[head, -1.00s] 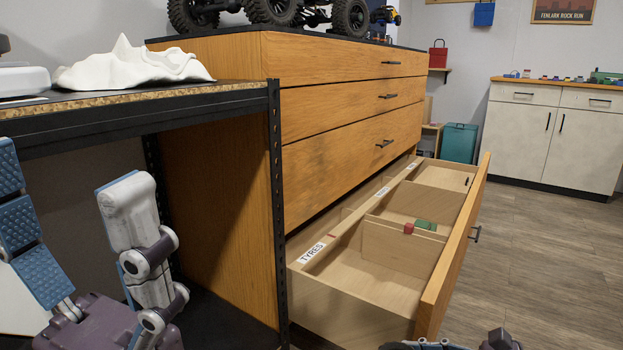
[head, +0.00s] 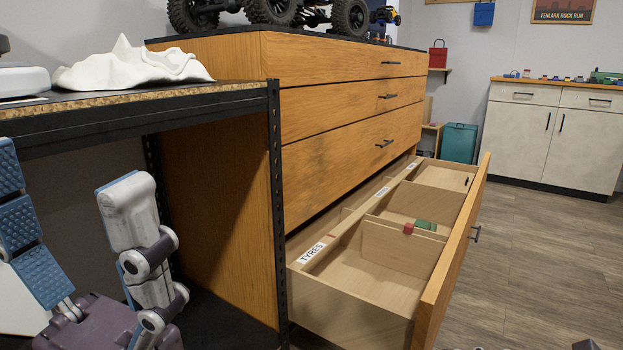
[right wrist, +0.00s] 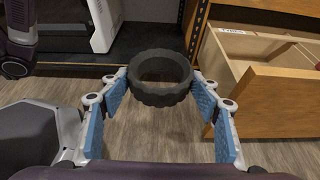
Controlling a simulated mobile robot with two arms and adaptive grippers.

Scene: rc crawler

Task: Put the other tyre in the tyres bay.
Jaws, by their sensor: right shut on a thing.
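A black, knobbly tyre (right wrist: 160,99) is held between the blue-padded fingers of my right gripper (right wrist: 160,82) in the right wrist view. It is over the floor, left of the open drawer (right wrist: 275,95). In the head view only a sliver of my right arm shows at the bottom right edge. The tyres bay (head: 375,278) is the near compartment of the open bottom drawer, marked by a "TYRES" label (head: 312,254). Its visible floor is bare; the near left corner is partly hidden. My left gripper (head: 85,215) is open and empty at the left.
The drawer's tall wooden front (head: 455,255) and a divider (head: 403,247) bound the bay. Red and green parts (head: 425,225) lie in the compartment behind. A black shelf post (head: 279,215) stands at the drawer's left. Open floor (head: 540,270) lies to the right.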

